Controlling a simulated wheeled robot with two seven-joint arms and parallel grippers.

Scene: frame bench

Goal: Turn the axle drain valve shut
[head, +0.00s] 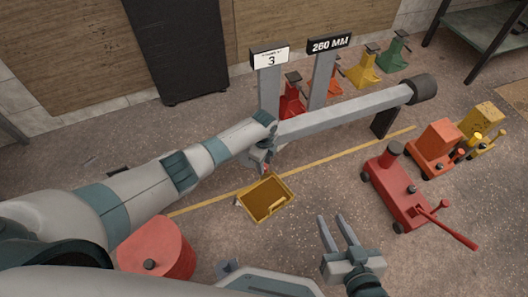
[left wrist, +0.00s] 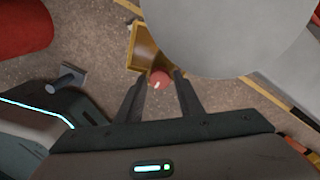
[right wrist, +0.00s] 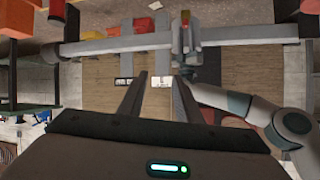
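The axle (head: 345,110) is a long grey beam with a dark round end at the right. The drain valve shows as a small round red knob (left wrist: 159,79) with a pale mark, in the left wrist view. My left gripper (left wrist: 161,75) is open, with its fingertips on either side of the knob. I cannot tell whether they touch it. In the head view my left gripper (head: 262,160) is at the axle's left part, and my arm hides much of the valve. My right gripper (head: 338,220) is open and empty over the floor, right of the tray.
A yellow tray (head: 287,181) lies on the floor below the valve; it also shows in the left wrist view (left wrist: 138,40). A red drum (head: 160,245) stands at the lower left. A red floor jack (head: 390,185) stands at the right. Grey posts (head: 318,92) with signs stand behind the axle.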

